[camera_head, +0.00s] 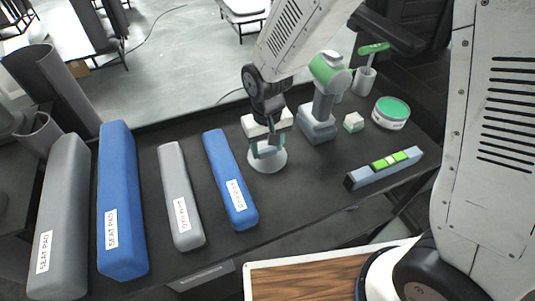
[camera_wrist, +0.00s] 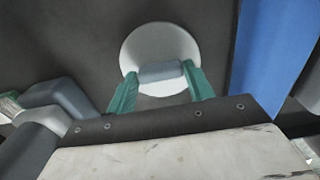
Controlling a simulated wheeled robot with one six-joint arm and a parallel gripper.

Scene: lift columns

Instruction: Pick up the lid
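The lid (camera_head: 267,160) is a white disc on the dark bench top in the head view. In the wrist view the lid (camera_wrist: 140,42) shows as a white round with a short grey cylindrical handle (camera_wrist: 160,72) across it. My gripper (camera_head: 267,147) points down over the lid. In the wrist view its two green fingers (camera_wrist: 160,74) stand at either end of the handle with no clear gap, so it looks shut on the handle. The lid appears to rest on the bench; the gripper partly hides it in the head view.
A blue pad (camera_head: 230,180) lies close left of the lid, with a grey pad (camera_head: 180,195) and larger seat pads beyond. A green and grey drill (camera_head: 320,105), small block (camera_head: 353,122), green-topped round container (camera_head: 391,113) and level (camera_head: 385,168) are to the right.

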